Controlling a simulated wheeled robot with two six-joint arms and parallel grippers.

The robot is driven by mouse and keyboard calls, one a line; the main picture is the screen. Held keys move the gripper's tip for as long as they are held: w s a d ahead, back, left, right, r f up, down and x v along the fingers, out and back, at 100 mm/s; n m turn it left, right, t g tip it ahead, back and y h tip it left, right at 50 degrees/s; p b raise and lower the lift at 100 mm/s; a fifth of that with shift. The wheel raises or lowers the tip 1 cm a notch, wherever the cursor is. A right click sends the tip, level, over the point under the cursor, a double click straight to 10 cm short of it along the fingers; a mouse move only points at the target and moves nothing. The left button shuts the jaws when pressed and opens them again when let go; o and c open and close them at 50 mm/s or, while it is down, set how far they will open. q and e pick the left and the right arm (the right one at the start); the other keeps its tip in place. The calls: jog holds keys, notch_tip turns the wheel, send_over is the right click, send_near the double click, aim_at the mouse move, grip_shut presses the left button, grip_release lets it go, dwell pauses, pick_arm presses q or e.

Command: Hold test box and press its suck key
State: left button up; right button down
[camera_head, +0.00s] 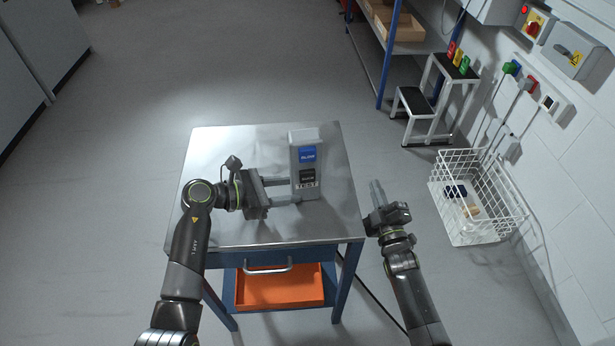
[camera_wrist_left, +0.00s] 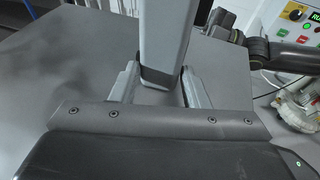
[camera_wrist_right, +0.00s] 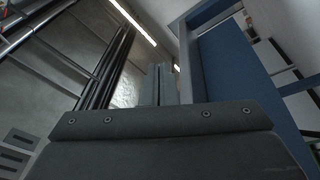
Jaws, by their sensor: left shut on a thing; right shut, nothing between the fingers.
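The test box (camera_head: 306,164) is a grey upright box with a blue key marked BLOW and a dark key below it. It stands upright on the metal-topped table (camera_head: 235,143). My left gripper (camera_head: 296,189) is shut on the box's lower part from the left. In the left wrist view the grey box (camera_wrist_left: 165,45) rises between the two fingers. My right gripper (camera_head: 376,187) is shut and empty, off the table's right edge and apart from the box. Its closed fingers (camera_wrist_right: 157,85) show in the right wrist view with nothing between them.
An orange tray (camera_head: 280,288) sits on the table's lower shelf, below a drawer handle. A white wire basket (camera_head: 478,197) and a step stool (camera_head: 432,100) stand on the floor to the right, near the wall. The tabletop around the box is clear.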

aim_at(308, 177)
jog(key=a+r+n+t+y, duration=0.4)
jog(key=r+n+y, duration=0.15)
jog(key=r, duration=0.75)
jog(key=s+a+f+n+g+y, duration=0.1)
jog(key=s+a+n+g+y, duration=0.3)
jog(key=s+n, duration=0.4)
jog(key=s+a+n+g+y, duration=0.3)
jog(key=s+a+n+g, duration=0.3)
jog(key=s+a+n, duration=0.1)
jog(key=shift+s+a+f+n+g+y, duration=0.35)
jog(key=shift+s+n, duration=0.2)
jog(key=shift+s, duration=0.5)
jog(key=shift+d, duration=0.1)
jog(key=shift+w+a, duration=0.2)
jog(key=shift+w, duration=2.05)
jog(key=shift+w+a, duration=0.15)
jog(key=shift+w, duration=2.05)
jog(key=shift+w, duration=0.1)
jog(key=shift+w, duration=0.3)
